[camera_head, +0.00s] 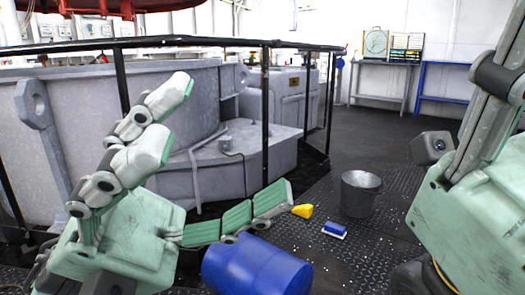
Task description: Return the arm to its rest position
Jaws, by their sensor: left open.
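My left gripper (228,148) is large in the left half of the head view, with pale green and grey jointed fingers.
A blue barrel (257,270) is below the left gripper's lower finger. A yellow object (302,211), a blue-and-white brush-like object (335,230) and a grey bucket (360,195) are on the deck. A black railing (265,110) fronts grey machinery (85,110). The deck behind the bucket is clear.

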